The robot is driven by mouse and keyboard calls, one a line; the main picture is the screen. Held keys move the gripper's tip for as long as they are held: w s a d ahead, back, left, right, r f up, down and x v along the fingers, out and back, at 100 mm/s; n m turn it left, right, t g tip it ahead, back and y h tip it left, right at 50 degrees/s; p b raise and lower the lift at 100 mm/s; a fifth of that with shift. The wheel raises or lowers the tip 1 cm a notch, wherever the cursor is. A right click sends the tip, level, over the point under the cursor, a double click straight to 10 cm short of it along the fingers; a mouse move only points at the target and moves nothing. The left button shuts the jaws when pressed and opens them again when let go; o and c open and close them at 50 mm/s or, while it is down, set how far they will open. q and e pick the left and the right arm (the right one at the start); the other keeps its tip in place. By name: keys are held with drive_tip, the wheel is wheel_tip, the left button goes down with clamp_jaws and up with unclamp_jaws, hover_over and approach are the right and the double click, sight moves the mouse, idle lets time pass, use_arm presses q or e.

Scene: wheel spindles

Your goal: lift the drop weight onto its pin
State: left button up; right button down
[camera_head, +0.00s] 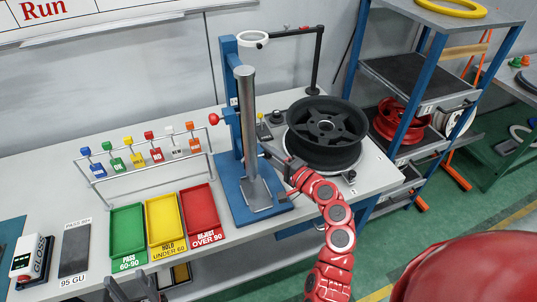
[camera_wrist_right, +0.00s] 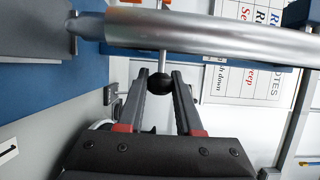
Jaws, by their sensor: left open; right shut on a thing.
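A tall silver cylinder, apparently the drop weight (camera_head: 247,110), stands upright at the blue stand (camera_head: 230,190) in the head view. It crosses the top of the right wrist view (camera_wrist_right: 200,30). A thin rod sticks out from it and ends in a black ball knob (camera_wrist_right: 160,90). My right gripper (camera_head: 277,162) is beside the lower part of the cylinder, its fingers (camera_wrist_right: 163,82) shut on the knob. A red knob (camera_head: 213,118), perhaps the pin, sticks out left of the stand. My left gripper (camera_head: 132,280) appears open and empty at the bottom left, partly cut off.
Green (camera_head: 128,232), yellow (camera_head: 165,219) and red (camera_head: 201,210) trays lie left of the stand, with a tag rack (camera_head: 150,160) behind. A black wheel (camera_head: 327,130) lies to the right. A blue-framed shelf (camera_head: 415,75) stands further right.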

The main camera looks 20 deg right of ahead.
wheel_tip(320, 180, up, 20)
drive_tip(key=p, duration=0.8)
drive_tip(key=c, duration=0.6)
unclamp_jaws()
